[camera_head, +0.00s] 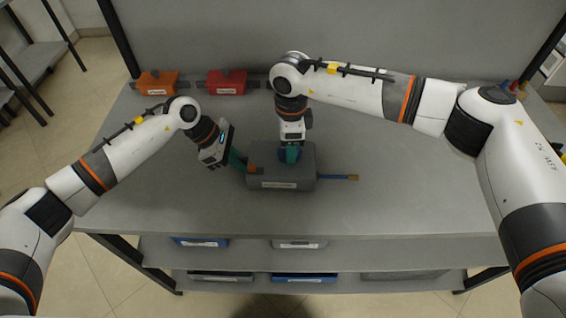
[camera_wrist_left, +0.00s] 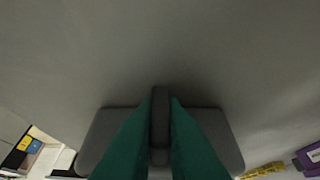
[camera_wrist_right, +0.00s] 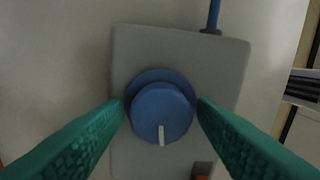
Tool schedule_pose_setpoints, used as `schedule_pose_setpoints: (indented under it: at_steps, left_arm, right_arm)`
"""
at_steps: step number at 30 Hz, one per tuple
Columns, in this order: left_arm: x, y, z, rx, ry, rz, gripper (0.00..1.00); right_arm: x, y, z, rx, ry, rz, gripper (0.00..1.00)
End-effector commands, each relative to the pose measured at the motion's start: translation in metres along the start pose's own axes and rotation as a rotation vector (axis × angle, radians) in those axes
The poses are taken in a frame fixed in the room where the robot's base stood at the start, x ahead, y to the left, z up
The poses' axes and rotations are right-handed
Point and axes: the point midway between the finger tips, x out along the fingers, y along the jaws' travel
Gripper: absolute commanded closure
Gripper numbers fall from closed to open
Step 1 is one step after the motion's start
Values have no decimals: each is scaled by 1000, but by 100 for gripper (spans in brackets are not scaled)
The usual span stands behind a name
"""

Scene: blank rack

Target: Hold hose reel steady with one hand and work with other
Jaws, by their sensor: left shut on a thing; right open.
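The hose reel appears to be the grey box (camera_head: 266,185) with a pale label on its front, in the middle of the worktop. A blue knob (camera_wrist_right: 160,112) with a white mark sits on its top. A blue rod (camera_head: 335,177) sticks out of its right side, and a small orange part (camera_head: 256,170) shows near its left end. My left gripper (camera_head: 240,162) is shut at the box's left end; the left wrist view shows its teal fingers on a dark grey bar (camera_wrist_left: 160,105). My right gripper (camera_head: 291,155) points down, open, with its fingers either side of the knob; contact is unclear.
An orange box (camera_head: 157,83) and a red box (camera_head: 227,83) stand at the back left of the worktop (camera_head: 400,200). Lower shelves hold blue and grey bins (camera_head: 304,278). The worktop is clear in front of the grey box and to its right.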

Motion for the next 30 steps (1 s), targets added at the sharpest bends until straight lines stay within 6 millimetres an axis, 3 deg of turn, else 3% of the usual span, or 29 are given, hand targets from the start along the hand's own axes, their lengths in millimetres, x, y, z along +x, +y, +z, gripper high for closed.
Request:
schedule_pose_setpoints:
  at_steps: [5,30]
  left_arm:
    - [1,0,0,0,-1,2,100]
    - [1,0,0,0,-1,2,100]
  right_arm:
    - [0,0,0,-132,0,0,47]
    - [0,0,0,-1346,0,0,47]
